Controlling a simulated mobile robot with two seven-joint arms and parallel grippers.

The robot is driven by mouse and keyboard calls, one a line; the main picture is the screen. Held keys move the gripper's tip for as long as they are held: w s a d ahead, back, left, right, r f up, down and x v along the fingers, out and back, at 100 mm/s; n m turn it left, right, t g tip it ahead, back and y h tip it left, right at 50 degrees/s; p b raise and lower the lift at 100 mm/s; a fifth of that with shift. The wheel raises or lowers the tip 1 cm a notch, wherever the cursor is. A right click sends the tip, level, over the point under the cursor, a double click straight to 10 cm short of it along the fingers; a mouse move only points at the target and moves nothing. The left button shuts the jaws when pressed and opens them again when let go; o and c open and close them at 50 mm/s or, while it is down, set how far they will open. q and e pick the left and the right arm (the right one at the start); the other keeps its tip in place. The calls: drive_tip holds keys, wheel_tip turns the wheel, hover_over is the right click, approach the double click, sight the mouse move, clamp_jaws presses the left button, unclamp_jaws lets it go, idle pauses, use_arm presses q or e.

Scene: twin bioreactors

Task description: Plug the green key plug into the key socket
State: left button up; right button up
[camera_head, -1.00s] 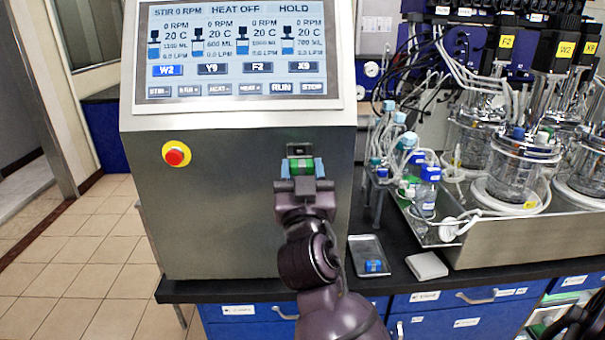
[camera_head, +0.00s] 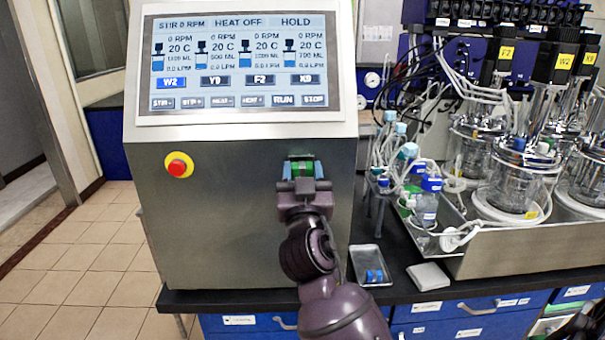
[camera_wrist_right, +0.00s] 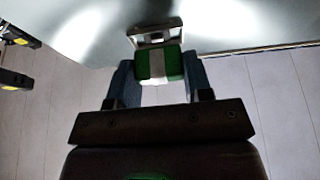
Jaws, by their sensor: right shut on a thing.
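The green key plug (camera_head: 302,169), with a pale band across it, is held between the blue-grey fingertips of my right gripper (camera_head: 302,171), which is shut on it. It also shows in the right wrist view (camera_wrist_right: 160,65). The key socket (camera_wrist_right: 155,32) is a small light metal frame on the cabinet's front face, directly beyond the plug. In the head view the plug and fingers cover most of the socket. I cannot tell whether the plug touches it or has entered it. My left gripper is not in view.
The steel control cabinet (camera_head: 235,225) carries a screen (camera_head: 245,60) and a red stop button (camera_head: 179,165). A metal tray (camera_head: 367,257) with a blue plug (camera_head: 374,276) and a white pad (camera_head: 428,276) lie on the black bench. Bottles and glass vessels stand at right.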

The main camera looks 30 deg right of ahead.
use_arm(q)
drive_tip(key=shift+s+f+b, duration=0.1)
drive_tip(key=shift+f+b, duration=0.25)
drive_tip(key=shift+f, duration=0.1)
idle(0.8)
use_arm(e)
drive_tip(key=shift+w+d, duration=0.35)
drive_tip(key=shift+w, duration=0.3)
idle(0.7)
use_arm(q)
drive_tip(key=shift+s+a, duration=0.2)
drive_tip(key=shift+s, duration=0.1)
use_arm(e)
drive_tip(key=shift+d+r, duration=0.15)
drive_tip(key=shift+r, duration=0.45)
idle(0.5)
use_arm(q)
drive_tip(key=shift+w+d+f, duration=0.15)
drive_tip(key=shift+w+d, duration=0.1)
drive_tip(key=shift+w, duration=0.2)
use_arm(e)
drive_tip(key=shift+s+a+f, duration=0.15)
drive_tip(key=shift+a+f, duration=0.05)
drive_tip(key=shift+f, duration=0.2)
